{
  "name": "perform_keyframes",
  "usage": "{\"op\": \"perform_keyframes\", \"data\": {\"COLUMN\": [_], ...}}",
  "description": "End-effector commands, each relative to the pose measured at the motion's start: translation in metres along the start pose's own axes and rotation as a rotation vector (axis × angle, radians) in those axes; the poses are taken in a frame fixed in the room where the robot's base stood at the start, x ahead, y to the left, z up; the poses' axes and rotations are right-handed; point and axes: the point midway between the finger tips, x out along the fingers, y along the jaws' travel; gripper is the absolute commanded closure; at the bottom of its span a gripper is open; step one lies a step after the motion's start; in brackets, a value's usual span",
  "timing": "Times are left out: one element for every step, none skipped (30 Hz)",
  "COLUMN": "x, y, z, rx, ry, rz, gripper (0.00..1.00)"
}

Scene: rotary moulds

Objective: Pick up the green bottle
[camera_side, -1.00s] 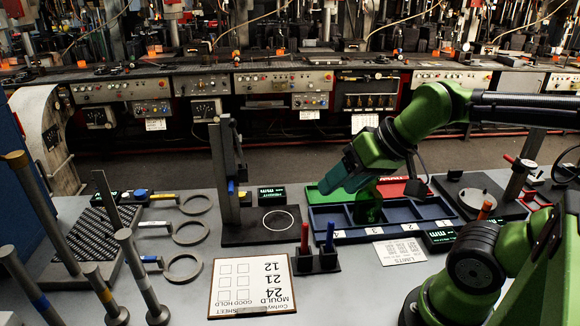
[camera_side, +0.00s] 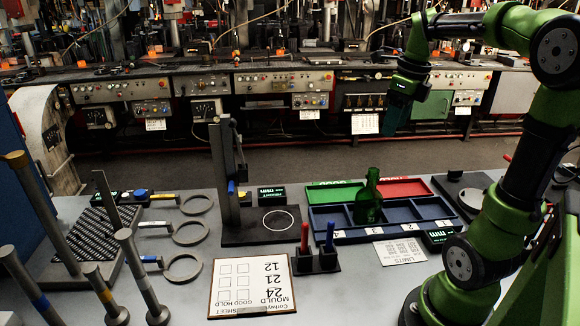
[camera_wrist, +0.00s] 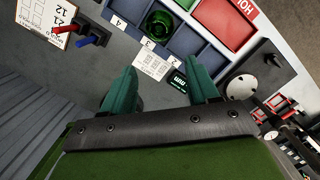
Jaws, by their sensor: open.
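The green bottle (camera_side: 369,198) stands upright in a compartment of the blue divided tray (camera_side: 322,221), toward the tray's middle. In the wrist view the bottle (camera_wrist: 160,22) is seen from above, ahead of my fingers, inside one compartment. My gripper (camera_side: 392,128) is raised well above the tray, up and to the right of the bottle in the side view. In the wrist view my gripper (camera_wrist: 163,85) has its two teal fingers spread wide with nothing between them.
Green and red trays (camera_side: 404,188) lie behind the blue tray. A limits card (camera_side: 400,252) lies in front of it. A black gauge stand (camera_side: 228,190) rises to the left, and red and blue pens stand in a holder (camera_side: 316,263). A mould sheet (camera_side: 252,287) lies front left.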

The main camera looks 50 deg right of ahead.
Motion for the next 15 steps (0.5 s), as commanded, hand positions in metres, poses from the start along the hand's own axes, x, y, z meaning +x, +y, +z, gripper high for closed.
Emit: {"op": "perform_keyframes", "data": {"x": [0.003,0.006,0.012,0.018,0.023,0.032,0.039,0.046,0.055,0.061,0.068,0.076,0.083,0.088,0.095], "y": [0.001,0.001,0.001,0.001,0.001,0.002,0.001,0.001,0.002,0.002,0.002,0.001,0.001,0.002,0.001], "z": [0.000,0.000,0.000,0.000,0.000,0.000,0.000,0.000,0.000,0.000,0.000,0.000,0.000,0.000,0.000], "rx": [0.012,0.016,0.017,0.016,0.015,0.016,0.014,0.013,0.014,0.014,0.013,0.013,0.014,0.014,0.013], "ry": [0.002,0.002,0.003,0.004,0.004,0.004,0.004,0.005,0.004,0.004,0.004,0.004,0.005,0.004,0.003], "rz": [0.002,0.002,0.004,0.005,0.004,0.005,0.005,0.005,0.005,0.004,0.005,0.004,0.005,0.005,0.004], "gripper": [0.40,0.40,0.40,0.40,0.40,0.40,0.40,0.40,0.40,0.40,0.40,0.40,0.40,0.40,0.40]}}
